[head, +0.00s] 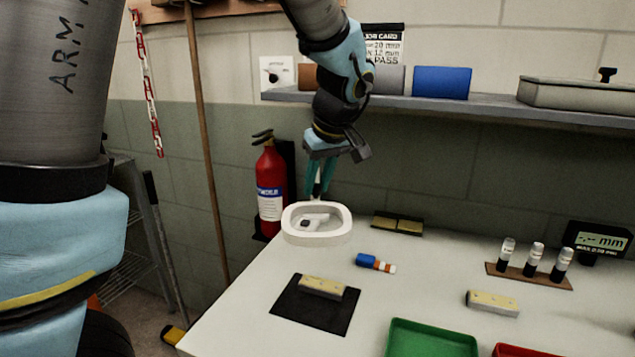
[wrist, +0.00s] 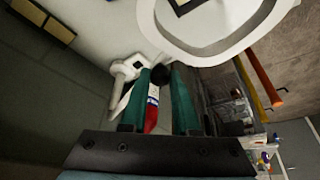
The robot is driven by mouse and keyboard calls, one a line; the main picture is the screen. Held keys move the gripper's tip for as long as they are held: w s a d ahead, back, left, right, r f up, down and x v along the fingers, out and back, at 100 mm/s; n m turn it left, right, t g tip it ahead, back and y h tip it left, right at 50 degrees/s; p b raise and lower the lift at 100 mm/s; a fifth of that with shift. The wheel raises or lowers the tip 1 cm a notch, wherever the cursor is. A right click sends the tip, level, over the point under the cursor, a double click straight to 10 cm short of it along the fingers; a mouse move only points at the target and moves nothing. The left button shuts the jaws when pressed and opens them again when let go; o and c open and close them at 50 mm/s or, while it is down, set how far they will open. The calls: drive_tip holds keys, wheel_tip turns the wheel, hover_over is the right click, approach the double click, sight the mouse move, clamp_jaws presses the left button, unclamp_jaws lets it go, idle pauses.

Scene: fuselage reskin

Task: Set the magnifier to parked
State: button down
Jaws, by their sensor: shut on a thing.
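The magnifier (head: 318,239) is a white rounded ring frame at the far left part of the white bench. Through its opening a white part with a dark spot shows. My gripper (head: 319,192) comes down from above at the ring's far edge, its teal fingers close together. In the wrist view the fingers (wrist: 161,78) are shut on a dark round knob (wrist: 160,75), the magnifier's handle as far as I can tell. The white ring (wrist: 190,54) fills the upper right there, and a white jointed part (wrist: 128,70) sits left of the fingers.
A red fire extinguisher (head: 270,187) stands left of the magnifier. A shelf (head: 450,105) with boxes runs behind my arm. A black mat (head: 312,312) with a yellowish block, a blue capped tube (head: 366,260) and a green tray (head: 430,341) lie nearer on the bench.

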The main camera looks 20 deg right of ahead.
drive_tip(key=s+d+n+y+p, duration=0.1)
drive_tip(key=d+n, duration=0.3)
drive_tip(key=d, duration=0.6)
drive_tip(key=shift+s+d+n+y+p, duration=0.25)
drive_tip(key=shift+d+n+y+p, duration=0.15)
drive_tip(key=shift+p, duration=0.25)
drive_tip(key=c, duration=0.7)
unclamp_jaws()
drive_tip(key=shift+o, duration=0.2)
